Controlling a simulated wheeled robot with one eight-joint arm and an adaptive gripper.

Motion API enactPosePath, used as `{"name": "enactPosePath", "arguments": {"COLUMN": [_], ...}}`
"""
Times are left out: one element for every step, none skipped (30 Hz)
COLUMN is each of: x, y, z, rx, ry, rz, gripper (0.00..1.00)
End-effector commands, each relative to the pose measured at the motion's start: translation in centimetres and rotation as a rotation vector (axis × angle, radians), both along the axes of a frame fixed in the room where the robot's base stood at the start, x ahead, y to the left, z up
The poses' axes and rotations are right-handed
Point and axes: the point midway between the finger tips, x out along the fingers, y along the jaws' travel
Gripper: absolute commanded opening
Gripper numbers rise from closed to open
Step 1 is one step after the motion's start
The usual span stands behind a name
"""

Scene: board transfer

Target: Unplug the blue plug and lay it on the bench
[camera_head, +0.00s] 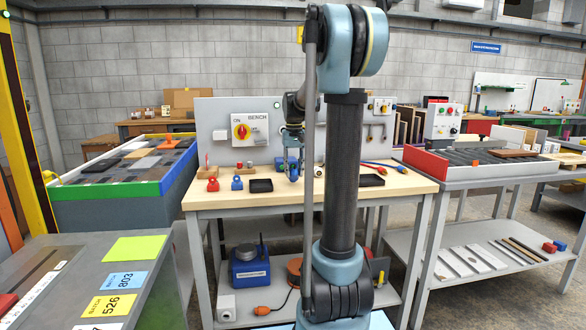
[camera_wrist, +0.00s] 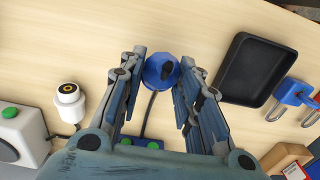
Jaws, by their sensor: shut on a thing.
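A dark cable (camera_wrist: 148,112) runs from the plug toward a blue thing with green buttons (camera_wrist: 140,146), mostly hidden by my gripper. No socket shows around the plug. In the head view, my gripper (camera_head: 293,165) is over the wooden bench (camera_head: 222,201), partly behind my arm. I cannot tell whether the plug touches the bench top.
A black tray (camera_wrist: 257,70) lies beside the plug. A blue padlock (camera_wrist: 291,92) is beyond it; a red padlock (camera_head: 213,184) also shows. A white cylinder with an orange ring (camera_wrist: 70,102) and a white box (camera_wrist: 22,135) stand opposite. Bare wood (camera_wrist: 160,25) lies in front.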

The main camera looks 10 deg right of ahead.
Motion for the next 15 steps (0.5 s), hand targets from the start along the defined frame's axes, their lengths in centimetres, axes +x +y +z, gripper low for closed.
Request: {"name": "enactPosePath", "arguments": {"x": [0.01, 0.00, 0.00, 0.00, 0.00, 0.00, 0.00, 0.00, 0.00, 0.00, 0.00, 0.00, 0.00, 0.00, 0.00], "y": [0.01, 0.01, 0.01, 0.01, 0.01, 0.02, 0.02, 0.03, 0.03, 0.04, 0.05, 0.12, 0.14, 0.14, 0.14], "z": [-0.08, -0.10, -0.12, -0.13, -0.14, -0.14, -0.14, -0.13, -0.13, -0.13, -0.13, -0.13, -0.13, -0.13, -0.13], "rx": [0.000, 0.000, 0.000, 0.000, 0.000, 0.000, 0.000, 0.000, 0.000, 0.000, 0.000, 0.000, 0.000, 0.000, 0.000], "ry": [0.000, 0.000, 0.000, 0.000, 0.000, 0.000, 0.000, 0.000, 0.000, 0.000, 0.000, 0.000, 0.000, 0.000, 0.000], "rz": [0.000, 0.000, 0.000, 0.000, 0.000, 0.000, 0.000, 0.000, 0.001, 0.001, 0.001, 0.002, 0.002, 0.002, 0.002], "gripper": [0.07, 0.07, 0.07, 0.07, 0.07, 0.07, 0.07, 0.07, 0.07, 0.07, 0.38, 0.47, 0.54, 0.55, 0.55]}}
